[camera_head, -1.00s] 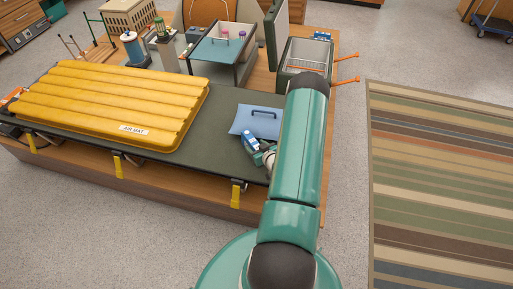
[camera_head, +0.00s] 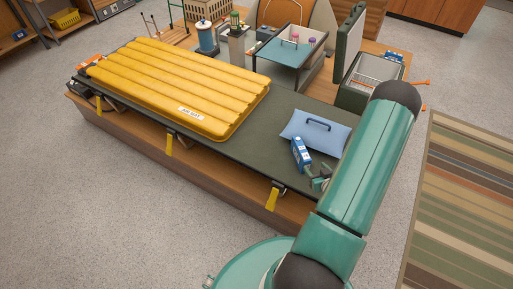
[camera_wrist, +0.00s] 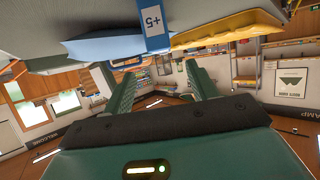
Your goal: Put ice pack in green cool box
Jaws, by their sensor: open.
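The ice pack looks to be the blue and white block (camera_head: 300,154) on the dark green cot top (camera_head: 255,135), at the near edge of a light blue cushion with a dark handle (camera_head: 318,132). In the wrist view a blue block marked "+5" (camera_wrist: 154,28) shows at the top, beyond the fingertips. My gripper (camera_head: 320,180) is just nearer and right of the block, partly hidden by my arm. In the wrist view its fingers (camera_wrist: 160,84) are apart with nothing between them. The green cool box (camera_head: 352,98) stands open behind my arm, its lid (camera_head: 350,45) upright.
A yellow air mat (camera_head: 180,85) covers the cot's left part. A blue-topped stand (camera_head: 285,55) is behind the cot. A white basket (camera_head: 375,72) and a small blue and white item (camera_head: 394,56) show at the cool box. A striped rug (camera_head: 465,190) lies to the right.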

